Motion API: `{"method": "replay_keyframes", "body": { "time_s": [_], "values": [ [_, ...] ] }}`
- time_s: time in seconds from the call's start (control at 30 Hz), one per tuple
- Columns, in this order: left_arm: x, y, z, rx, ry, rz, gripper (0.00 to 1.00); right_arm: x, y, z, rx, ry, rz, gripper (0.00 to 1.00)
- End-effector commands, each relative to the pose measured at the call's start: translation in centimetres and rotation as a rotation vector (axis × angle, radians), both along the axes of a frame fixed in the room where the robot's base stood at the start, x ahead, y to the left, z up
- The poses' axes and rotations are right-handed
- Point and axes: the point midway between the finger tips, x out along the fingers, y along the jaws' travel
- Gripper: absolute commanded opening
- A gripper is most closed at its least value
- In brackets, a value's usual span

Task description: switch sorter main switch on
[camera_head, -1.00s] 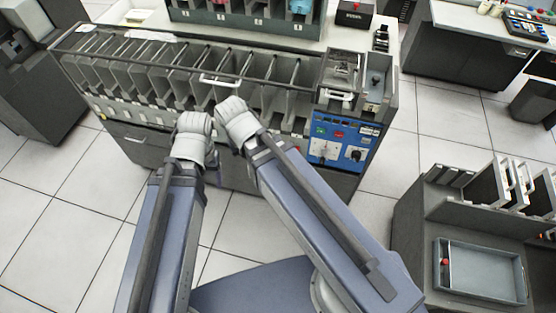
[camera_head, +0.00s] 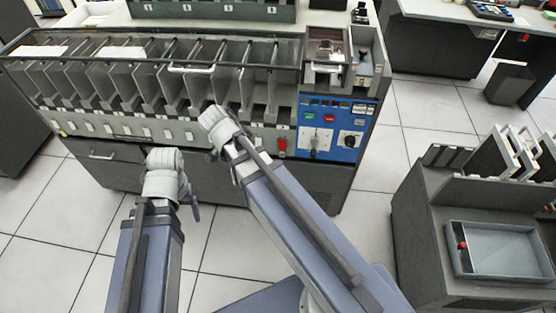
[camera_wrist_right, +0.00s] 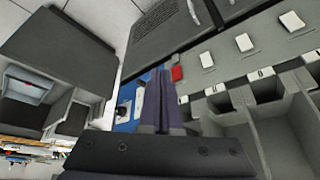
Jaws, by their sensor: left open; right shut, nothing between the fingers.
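The sorter (camera_head: 130,128) is a long grey machine with a row of upright card pockets. Its blue control panel (camera_head: 331,129) at the right end carries a white lever-like control (camera_head: 314,145), a round dial (camera_head: 350,139) and small buttons. A red switch-like part (camera_head: 282,146) sits just left of this panel; it also shows in the right wrist view (camera_wrist_right: 177,73). I cannot read which is the main switch. My left gripper (camera_head: 194,212) is open, mostly hidden by its wrist, in front of the sorter. My right gripper (camera_wrist_right: 160,78) is shut and empty, near the red part; contact cannot be told.
A grey cart (camera_head: 430,220) with a shallow tray (camera_head: 495,226) and card racks stands to the right. A dark bin (camera_head: 508,83) and a desk (camera_head: 440,35) are at the back right. Tiled floor is clear between the sorter and cart.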

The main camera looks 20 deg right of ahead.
Motion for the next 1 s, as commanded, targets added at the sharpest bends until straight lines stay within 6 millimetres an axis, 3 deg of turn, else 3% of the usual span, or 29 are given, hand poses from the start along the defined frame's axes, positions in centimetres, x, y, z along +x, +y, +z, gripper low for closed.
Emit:
{"method": "replay_keyframes", "body": {
  "time_s": [0.03, 0.33, 0.53, 1.0],
  "values": [
    [0.0, 0.0, -2.6, 0.000, 0.000, 0.000, 0.71, 0.8, -0.9, -2.4, -0.006, -0.046, -0.088, 0.00],
    [0.0, 0.0, -7.6, 0.000, 0.000, 0.000, 0.71, 3.1, -4.9, -6.3, -0.027, -0.295, -0.487, 0.00],
    [0.0, 0.0, -8.7, 0.000, 0.000, 0.000, 0.71, 3.7, -6.0, -7.0, -0.029, -0.372, -0.598, 0.00],
    [0.0, 0.0, -8.9, 0.000, 0.000, 0.000, 0.71, 3.7, -6.0, -7.1, -0.029, -0.383, -0.614, 0.00]
  ]
}}
